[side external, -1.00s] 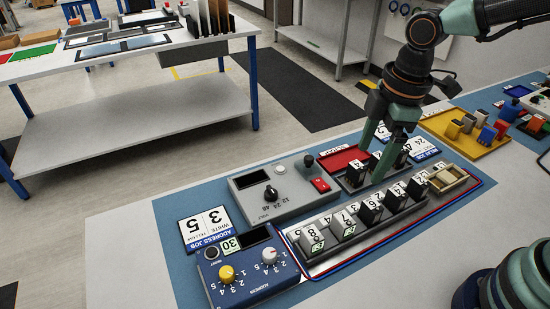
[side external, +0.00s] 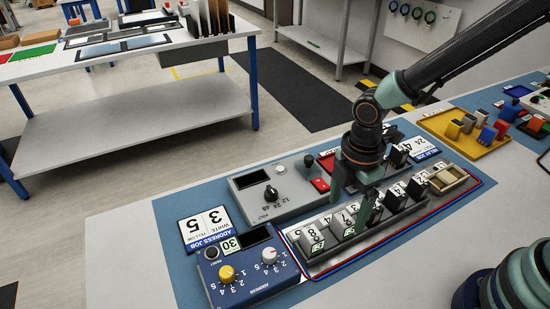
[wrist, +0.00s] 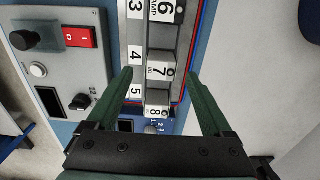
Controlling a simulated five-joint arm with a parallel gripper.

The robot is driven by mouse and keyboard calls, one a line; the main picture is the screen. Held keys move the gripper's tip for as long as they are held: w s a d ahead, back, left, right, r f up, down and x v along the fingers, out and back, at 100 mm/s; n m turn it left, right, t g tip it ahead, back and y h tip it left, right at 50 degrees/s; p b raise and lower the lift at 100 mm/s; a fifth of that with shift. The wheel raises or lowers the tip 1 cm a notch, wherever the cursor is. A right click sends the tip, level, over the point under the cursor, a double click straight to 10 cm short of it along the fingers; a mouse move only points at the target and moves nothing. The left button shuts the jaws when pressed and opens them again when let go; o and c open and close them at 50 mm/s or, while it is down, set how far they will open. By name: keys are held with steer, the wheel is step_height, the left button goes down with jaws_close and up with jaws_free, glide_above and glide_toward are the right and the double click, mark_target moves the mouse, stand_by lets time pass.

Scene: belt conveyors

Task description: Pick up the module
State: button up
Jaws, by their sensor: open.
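Several grey and black modules with white number labels stand in a row on a rail (side external: 318,269). Module 7 (wrist: 161,71) lies between my fingertips in the wrist view, with module 8 (wrist: 157,111) nearer the palm and module 6 (wrist: 165,11) beyond. Module 8 also shows at the near end of the row in the side view (side external: 312,237). My gripper (side external: 350,207) is open and empty, pointing down over the row; its two green fingers also show in the wrist view (wrist: 159,76). I cannot tell whether the fingers touch a module.
A grey box with a knob and red switch (side external: 272,193) lies left of the row. A blue address box (side external: 247,279) with yellow and white knobs stands at the near end. A red tray is partly hidden behind my arm. A yellow tray (side external: 470,140) holds coloured blocks at right.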

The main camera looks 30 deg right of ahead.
mark_target(345, 219)
steer(key=shift+f, duration=2.2)
jaws_close()
step_height(345, 219, up, 20)
